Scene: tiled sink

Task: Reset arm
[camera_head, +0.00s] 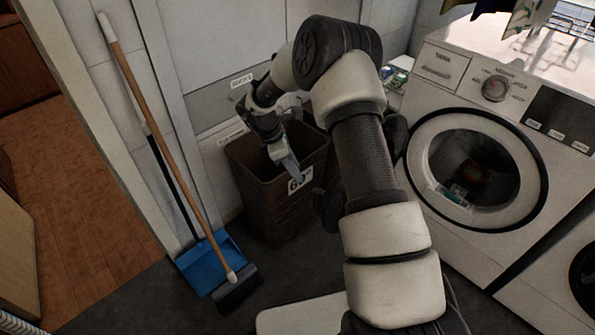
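My arm rises from the bottom of the head view, bends at the top and comes down to the left. My gripper (284,158) is at its end, pointing down over the opening of a dark brown basket (262,190). I cannot tell whether the gripper touches the basket.
A white washing machine (440,105) with a round door stands at the right. A broom (165,130) and a blue dustpan (207,262) lean at the left wall, beside an opening to a wooden floor (75,200). Dark floor (140,305) is clear at the lower left.

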